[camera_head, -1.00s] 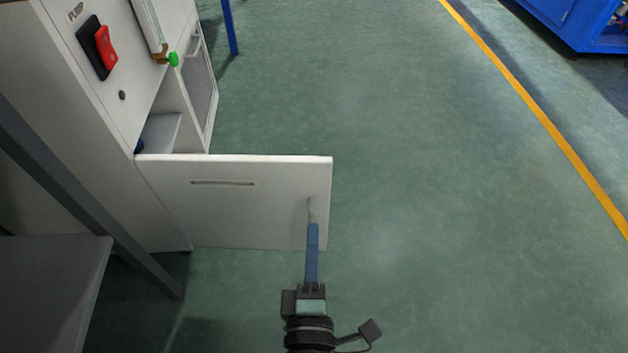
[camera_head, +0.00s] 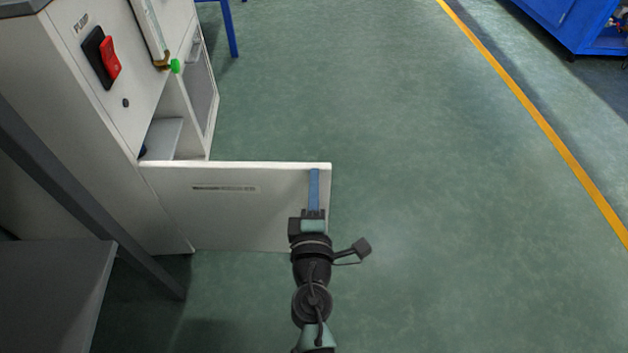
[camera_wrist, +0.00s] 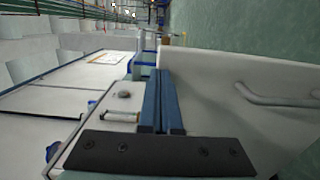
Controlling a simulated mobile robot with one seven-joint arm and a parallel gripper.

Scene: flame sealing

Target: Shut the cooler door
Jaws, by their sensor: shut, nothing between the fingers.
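The cooler door (camera_head: 240,215) is a white panel standing wide open, sticking out to the right from the white cabinet (camera_head: 115,85). A slot-like handle shows on its near face. My gripper (camera_head: 314,172) is shut and empty, its blue fingers at the door's near face close to the free right edge. I cannot tell for sure whether the tips touch it. In the wrist view, the shut blue fingers (camera_wrist: 160,85) lie alongside the white door (camera_wrist: 230,105), with its handle bar to the right. The opening behind the door shows a grey shelf (camera_head: 162,138).
A red and black pump switch (camera_head: 103,57) and a green-tipped part (camera_head: 174,66) are on the cabinet front. A grey table (camera_head: 55,285) with a slanting leg stands at the lower left. Green floor to the right is clear, up to a yellow line (camera_head: 540,110).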

